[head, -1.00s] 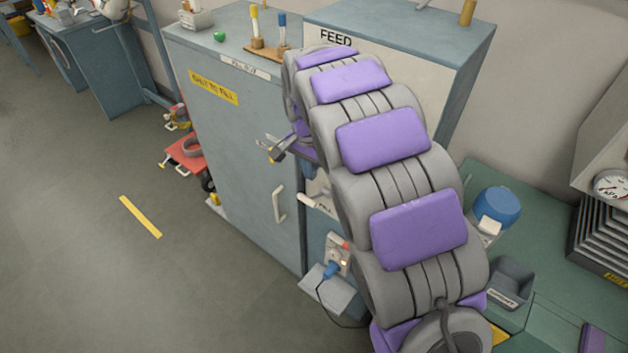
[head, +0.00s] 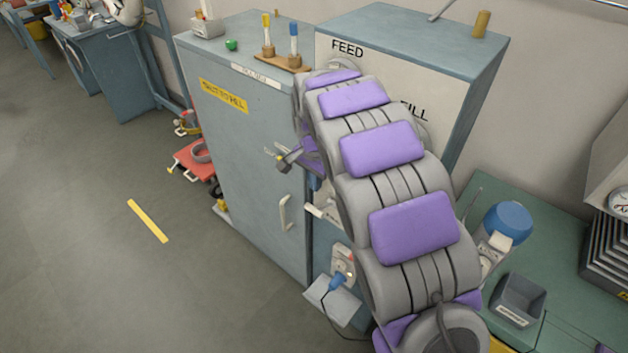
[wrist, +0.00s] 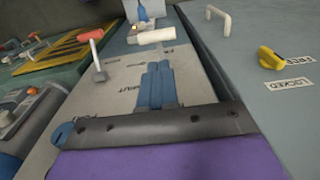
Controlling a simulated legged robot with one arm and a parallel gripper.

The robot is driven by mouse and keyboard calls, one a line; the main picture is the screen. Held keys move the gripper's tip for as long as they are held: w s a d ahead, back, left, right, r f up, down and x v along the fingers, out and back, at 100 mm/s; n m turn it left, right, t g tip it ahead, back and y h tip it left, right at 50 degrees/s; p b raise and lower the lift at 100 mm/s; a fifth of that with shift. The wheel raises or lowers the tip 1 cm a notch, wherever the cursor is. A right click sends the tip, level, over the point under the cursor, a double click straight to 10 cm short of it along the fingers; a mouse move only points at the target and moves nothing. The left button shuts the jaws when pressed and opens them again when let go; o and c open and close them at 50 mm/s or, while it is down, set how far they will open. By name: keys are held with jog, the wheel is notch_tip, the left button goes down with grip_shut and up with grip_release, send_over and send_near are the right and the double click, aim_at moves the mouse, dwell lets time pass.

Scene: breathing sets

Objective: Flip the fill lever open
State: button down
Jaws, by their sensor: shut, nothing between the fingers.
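A white-handled lever (wrist: 152,37) sits on the pale front panel (wrist: 120,95) in the wrist view, near small lettering that I cannot read surely; it looks like the fill lever. It also shows in the head view (head: 322,212), left of my arm. My gripper (wrist: 158,66) has its blue fingers together and empty, pointing toward the white lever. The fingertips appear short of the handle in the picture; contact is not clear. In the head view my arm hides most of the panel and nearly all of my gripper.
A red-handled lever (wrist: 90,35) stands left of my fingers. A yellow knob (wrist: 270,58) with FREE and LOCKED labels is on the grey cabinet (head: 240,150), which has a white door handle (head: 286,213). A green bench (head: 550,250) lies right of my arm.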

aim_at(311, 211)
notch_tip(311, 211, down, 7)
jog(key=shift+d+f+b, duration=0.15)
jog(key=shift+f+b, duration=0.05)
jog(key=shift+b, duration=0.55)
jog(key=shift+s+a+f+t+h, duration=0.3)
jog(key=shift+s+f+t+h, duration=0.2)
jog(key=shift+f+t, duration=0.1)
jog(key=shift+s+a+f+t+h, duration=0.25)
jog(key=shift+s+f+t+h, duration=0.1)
jog(key=shift+f+t+h, duration=0.2)
jog(key=shift+s+a+f, duration=0.1)
jog(key=shift+a+f, duration=0.1)
notch_tip(311, 211, down, 9)
jog(key=s+b, duration=0.1)
jog(key=shift+s+a, duration=0.15)
jog(key=shift+a, duration=0.3)
